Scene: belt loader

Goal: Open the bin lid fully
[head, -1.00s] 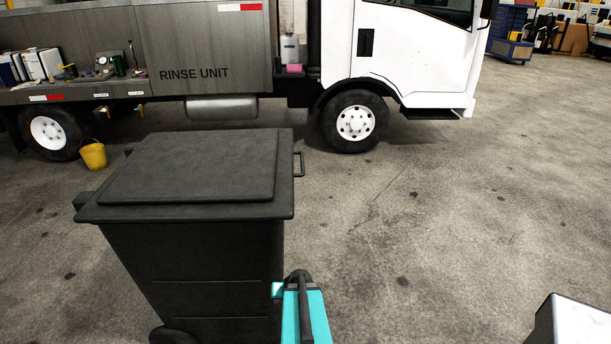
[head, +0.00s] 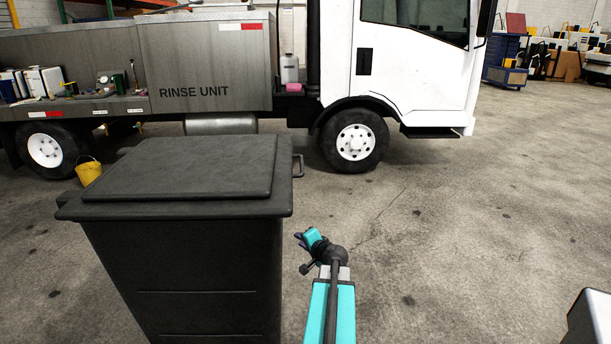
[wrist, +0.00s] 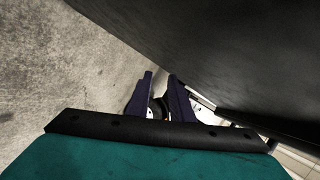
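The black bin (head: 190,285) stands at the left in the head view. Its lid (head: 185,175) lies flat and shut on top. A small bar handle (head: 298,166) sticks out at the right side near the rear of the lid. My gripper (head: 300,239) is to the right of the bin, below lid height and apart from the handle. In the wrist view my gripper (wrist: 160,82) has its two dark fingers apart with nothing between them. A large dark surface, likely the bin wall (wrist: 240,60), fills the upper right there.
A white truck (head: 410,70) with a grey rinse unit (head: 205,65) stands behind the bin. A yellow bucket (head: 88,172) is at the bin's rear left. A white-topped block (head: 592,318) is at the lower right.

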